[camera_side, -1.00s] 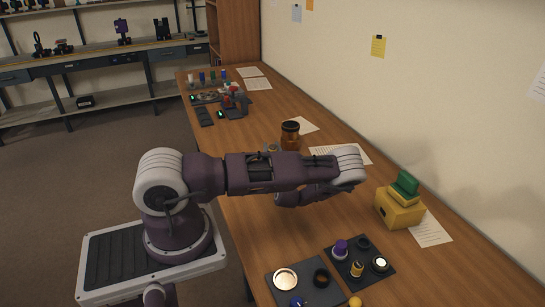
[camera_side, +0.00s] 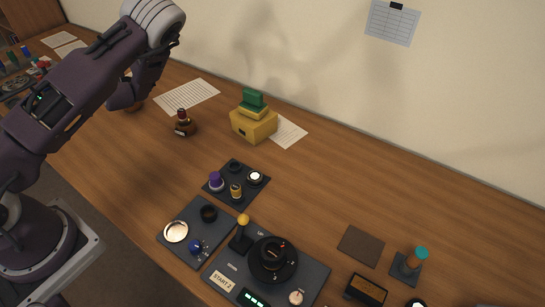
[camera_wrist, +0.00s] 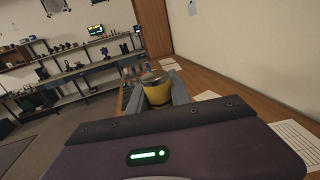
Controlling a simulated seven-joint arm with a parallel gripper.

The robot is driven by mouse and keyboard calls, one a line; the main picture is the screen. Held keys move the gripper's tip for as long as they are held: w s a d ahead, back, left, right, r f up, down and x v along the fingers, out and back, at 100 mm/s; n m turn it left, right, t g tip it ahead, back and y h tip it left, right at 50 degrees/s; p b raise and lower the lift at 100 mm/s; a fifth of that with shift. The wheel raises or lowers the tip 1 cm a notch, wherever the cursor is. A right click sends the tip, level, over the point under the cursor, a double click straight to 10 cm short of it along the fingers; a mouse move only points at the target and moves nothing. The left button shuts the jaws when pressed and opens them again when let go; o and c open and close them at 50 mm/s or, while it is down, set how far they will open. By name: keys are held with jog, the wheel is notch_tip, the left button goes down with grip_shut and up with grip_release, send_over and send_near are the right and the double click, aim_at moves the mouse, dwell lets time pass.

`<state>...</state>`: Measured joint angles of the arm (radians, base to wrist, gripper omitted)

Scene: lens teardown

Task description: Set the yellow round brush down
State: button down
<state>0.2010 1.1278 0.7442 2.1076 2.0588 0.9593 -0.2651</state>
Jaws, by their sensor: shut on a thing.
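The yellow round brush (camera_wrist: 157,94) shows in the wrist view as a short yellow cylinder with a greyish top. My gripper (camera_wrist: 158,100) is shut on it, with a grey finger on each side. The brush's lower part is hidden by my wrist. In the side view my arm's end is at the upper left. The fingers and the brush cannot be made out there.
A dark mat (camera_side: 237,206) holds a purple-capped piece, a black ring, a small yellow-and-black piece and a round lens. Bare wood lies between the holder and mat.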

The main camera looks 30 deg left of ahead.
jog(key=w+d+r+m+t+h, duration=0.2)
jog(key=w+d+m+t+h, duration=0.6)
jog(key=w+d, duration=1.3)
jog(key=w+d+m+t+h, duration=0.2)
jog(key=d+h, duration=0.1)
jog(key=d, duration=0.9)
jog(key=w+d+r+m+t+h, duration=0.1)
jog(key=w+d+m+t+h, duration=0.15)
jog(key=d, duration=0.95)
jog(key=w+d+m+t+h, duration=0.1)
jog(key=d+m+h, duration=0.25)
jog(key=d, duration=0.85)
jog(key=shift+n, duration=0.4)
notch_tip(320, 180, down, 21)
jog(key=shift+s+r, duration=0.1)
jog(key=shift+f, duration=0.2)
jog(key=c, duration=1.2)
grip_release()
